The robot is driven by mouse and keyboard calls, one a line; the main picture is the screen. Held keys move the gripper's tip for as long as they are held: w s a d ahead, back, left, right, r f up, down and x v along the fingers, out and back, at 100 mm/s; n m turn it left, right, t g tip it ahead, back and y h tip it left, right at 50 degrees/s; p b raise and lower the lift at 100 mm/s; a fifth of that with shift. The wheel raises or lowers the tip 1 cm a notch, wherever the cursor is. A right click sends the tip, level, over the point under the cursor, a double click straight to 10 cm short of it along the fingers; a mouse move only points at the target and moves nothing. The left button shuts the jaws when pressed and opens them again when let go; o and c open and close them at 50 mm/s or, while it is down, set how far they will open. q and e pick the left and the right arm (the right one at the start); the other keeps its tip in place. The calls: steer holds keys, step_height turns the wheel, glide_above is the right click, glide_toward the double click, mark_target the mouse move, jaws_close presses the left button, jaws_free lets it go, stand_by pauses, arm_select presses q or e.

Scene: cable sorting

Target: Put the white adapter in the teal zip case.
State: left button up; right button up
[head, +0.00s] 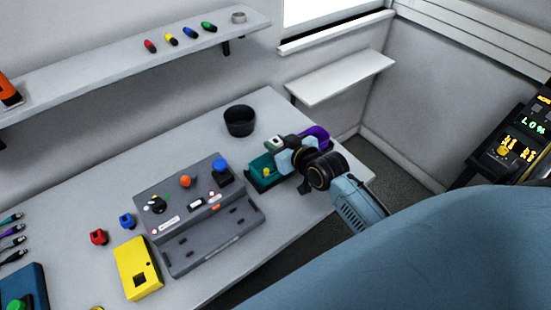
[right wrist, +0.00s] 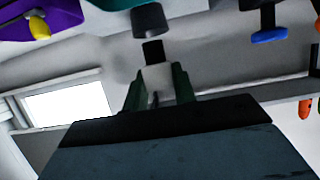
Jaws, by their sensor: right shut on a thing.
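My right gripper (head: 275,145) is above the right end of the table, beside and over the teal zip case. In the right wrist view its two dark green fingers (right wrist: 156,90) are shut on the white adapter (right wrist: 157,78), which has a black end. In the head view the adapter is small and partly hidden by the gripper. The teal zip case (head: 262,177) sits on the table with a yellow piece at its top; its inside is hard to see. A bit of teal shows at the top of the right wrist view (right wrist: 108,4). My left gripper is not in view.
A purple case (head: 319,133) lies behind my right gripper, near the table's right edge. A black cup (head: 240,121) stands behind the teal case. A grey panel (head: 215,225) with knobs is to the left, beside a yellow box (head: 137,266). The table between cup and panel is clear.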

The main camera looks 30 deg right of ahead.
steer(key=shift+f, duration=2.6)
steer(key=shift+b, duration=0.3)
steer(key=shift+f, duration=0.45)
steer(key=o, duration=1)
steer(key=shift+r, duration=0.35)
steer(key=shift+s+r, duration=0.25)
steer(key=v, duration=1.1)
steer(key=shift+s+p, duration=0.25)
steer(key=shift+p, duration=0.05)
